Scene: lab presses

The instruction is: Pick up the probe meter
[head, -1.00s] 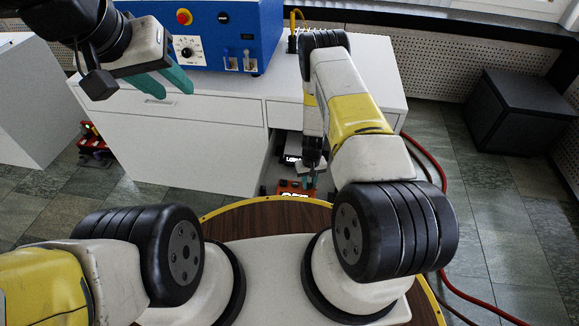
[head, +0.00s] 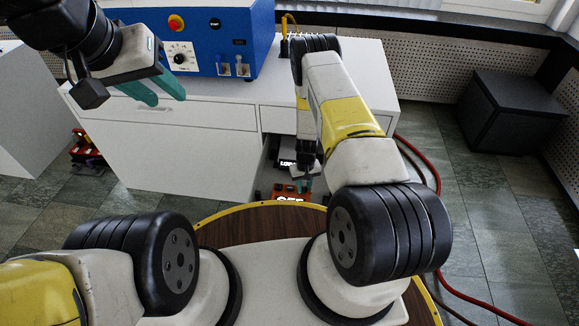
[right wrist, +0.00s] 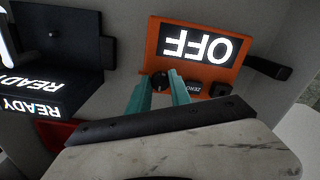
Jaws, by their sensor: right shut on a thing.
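The probe meter (right wrist: 200,50) is an orange block with a lit OFF display and small dark knobs and buttons, one reading ZERO. It lies in the open drawer, and in the head view only a small part of it (head: 286,191) shows. My right gripper (right wrist: 160,85) reaches down into the drawer and is shut on the probe meter near a dark knob; the exact contact is hard to see. In the head view the right gripper (head: 306,184) is small and partly hidden by its own arm. My left gripper (head: 158,92) is open and empty above the cabinet's front left.
Black devices with READY displays (right wrist: 45,90) lie beside the meter in the drawer. The drawer walls are close around the right gripper. A blue machine (head: 205,40) stands on the white cabinet (head: 160,140). A red hose (head: 420,160) and black box (head: 512,110) are at right.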

